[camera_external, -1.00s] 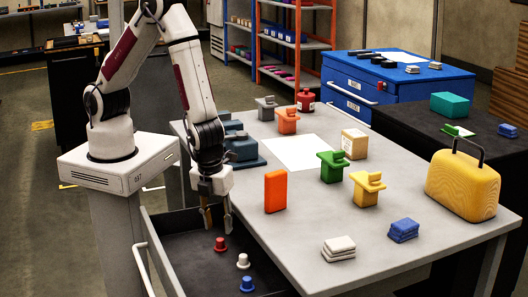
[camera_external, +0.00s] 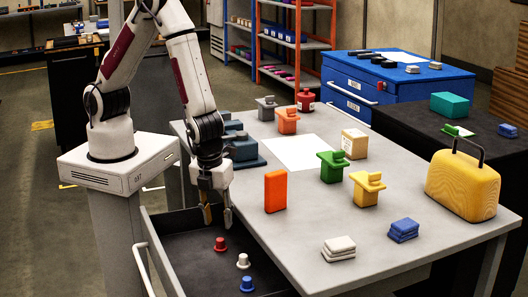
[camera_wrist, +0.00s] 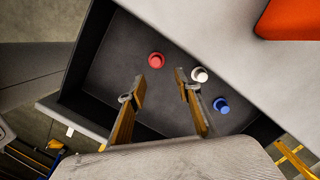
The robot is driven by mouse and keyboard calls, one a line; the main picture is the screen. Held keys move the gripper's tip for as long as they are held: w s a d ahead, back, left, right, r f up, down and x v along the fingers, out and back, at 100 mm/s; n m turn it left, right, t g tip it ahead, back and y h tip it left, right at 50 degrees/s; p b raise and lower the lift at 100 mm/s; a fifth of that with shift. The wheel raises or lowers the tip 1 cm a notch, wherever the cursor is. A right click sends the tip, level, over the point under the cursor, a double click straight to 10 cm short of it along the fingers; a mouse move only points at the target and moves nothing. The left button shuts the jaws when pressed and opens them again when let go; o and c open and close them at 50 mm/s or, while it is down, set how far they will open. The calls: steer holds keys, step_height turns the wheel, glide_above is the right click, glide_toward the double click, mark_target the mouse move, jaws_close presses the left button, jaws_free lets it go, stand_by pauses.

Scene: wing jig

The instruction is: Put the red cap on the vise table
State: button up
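The red cap (camera_external: 220,244) stands upright in the open dark drawer (camera_external: 178,232) at the front left of the grey table. It also shows in the wrist view (camera_wrist: 156,60), ahead of the fingertips and nearer the left one. My gripper (camera_external: 217,215) is open and empty above the drawer, a little above and behind the red cap. In the wrist view both fingers (camera_wrist: 157,88) are spread apart. The grey table (camera_external: 300,238) has a blue-grey vise (camera_external: 242,148) at its back left edge, partly hidden by my arm.
A white cap (camera_external: 243,261) and a blue cap (camera_external: 247,284) stand in the drawer near the red one. The table's edge overhangs the drawer's right side. An orange block (camera_external: 275,191) stands on the table near that edge. Green (camera_external: 332,167) and yellow (camera_external: 366,189) pieces stand farther right.

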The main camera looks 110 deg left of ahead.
steer(key=s+a+r+n+t, duration=0.15)
steer(key=r+n, duration=0.25)
steer(key=r, duration=0.6)
steer(key=s+a+r+n+t, duration=0.1)
steer(key=s+a+r+n, duration=0.2)
steer(key=r, duration=0.7)
steer(key=s+a+r+n+t+h, duration=0.1)
steer(key=s+a+r+n+t, duration=0.1)
steer(key=s+r+n, duration=0.8)
steer(key=shift+s+r+n+t+h, duration=0.4)
steer(key=shift+s+r+t, duration=0.15)
steer(key=shift+s+r, duration=0.75)
steer(key=shift+a, duration=0.1)
steer(key=shift+o, duration=1.1)
